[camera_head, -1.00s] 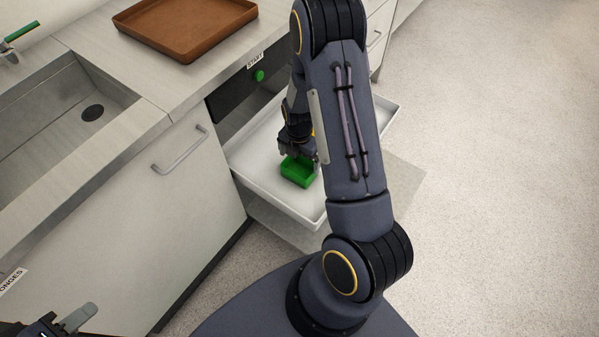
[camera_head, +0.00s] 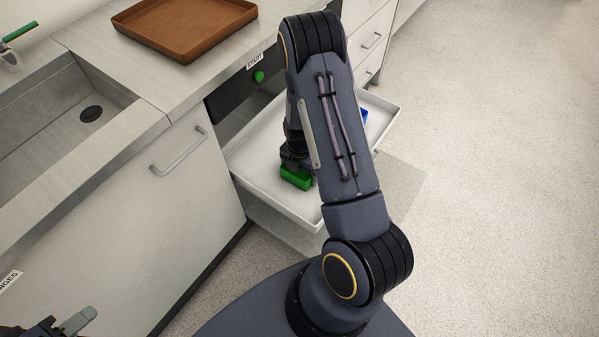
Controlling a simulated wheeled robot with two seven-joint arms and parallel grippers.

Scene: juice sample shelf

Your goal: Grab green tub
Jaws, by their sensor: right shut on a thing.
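The green tub (camera_head: 296,179) is a small open box in the white pull-out drawer (camera_head: 255,178), near its front left part. My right gripper (camera_head: 298,165) is over the tub and shut on it; my arm hides its fingertips in part. I cannot tell whether the tub is lifted off the drawer floor. My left gripper (camera_head: 68,325) shows only in part at the bottom left corner, away from the drawer, and its finger gap is not clear.
A blue thing (camera_head: 363,115) shows in the drawer behind my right arm. A brown tray (camera_head: 184,28) lies on the counter above. A sink (camera_head: 60,120) is at the left. A cupboard door with a handle (camera_head: 180,150) stands left of the drawer. Open floor lies at the right.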

